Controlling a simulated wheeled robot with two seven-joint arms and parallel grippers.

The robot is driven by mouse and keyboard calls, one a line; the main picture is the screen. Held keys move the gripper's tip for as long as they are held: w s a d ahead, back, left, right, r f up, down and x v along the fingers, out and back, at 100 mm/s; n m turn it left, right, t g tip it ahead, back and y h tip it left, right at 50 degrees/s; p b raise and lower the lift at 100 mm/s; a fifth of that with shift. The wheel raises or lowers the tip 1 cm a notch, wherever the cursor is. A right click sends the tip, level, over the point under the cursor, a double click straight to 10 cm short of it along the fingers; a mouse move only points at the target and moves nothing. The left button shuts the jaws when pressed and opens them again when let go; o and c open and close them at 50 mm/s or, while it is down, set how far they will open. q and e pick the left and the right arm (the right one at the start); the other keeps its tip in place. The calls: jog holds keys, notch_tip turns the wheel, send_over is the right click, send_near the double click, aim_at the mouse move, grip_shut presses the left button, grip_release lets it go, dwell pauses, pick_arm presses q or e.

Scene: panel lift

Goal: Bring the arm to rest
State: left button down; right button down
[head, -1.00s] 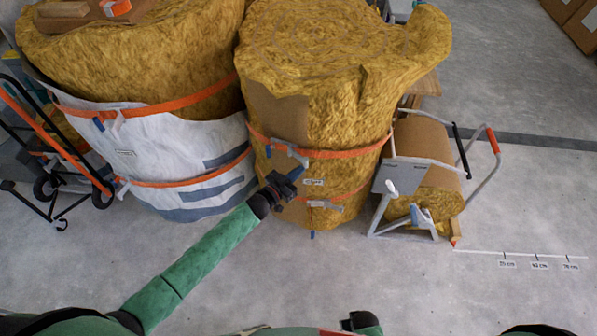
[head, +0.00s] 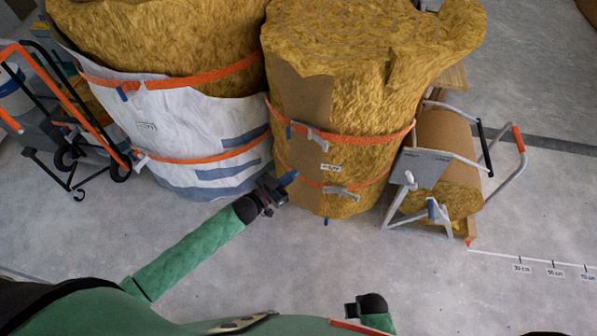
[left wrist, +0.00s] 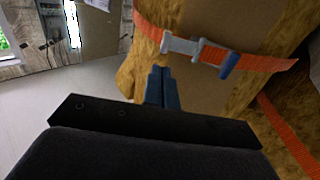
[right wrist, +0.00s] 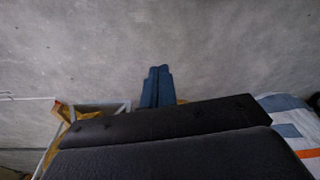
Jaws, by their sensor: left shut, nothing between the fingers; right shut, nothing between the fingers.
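My left gripper (head: 288,178) is at the end of the green-sleeved arm, in front of the lower left side of a tall yellow insulation roll (head: 390,85). Its blue fingers are together with nothing between them. They also show closed in the left wrist view (left wrist: 162,88), pointing towards the strapped roll (left wrist: 215,22); I cannot tell whether they touch it. My right gripper (right wrist: 158,86) shows in the right wrist view with its blue fingers closed and empty over bare grey floor. I cannot make out its fingers in the head view.
A second large roll in a white wrap (head: 190,130) stands at the left, beside a cart with an orange handle (head: 60,85). A smaller roll on a metal frame (head: 450,140) stands at the right. Grey floor (head: 430,285) is clear in front, with a marked white line (head: 500,256).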

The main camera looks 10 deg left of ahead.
pick_arm(q)
jog(key=shift+s+a, duration=0.25)
jog(key=shift+s, duration=0.15)
pick_arm(e)
jog(key=shift+w+a+r, duration=0.1)
jog(key=shift+r, duration=0.45)
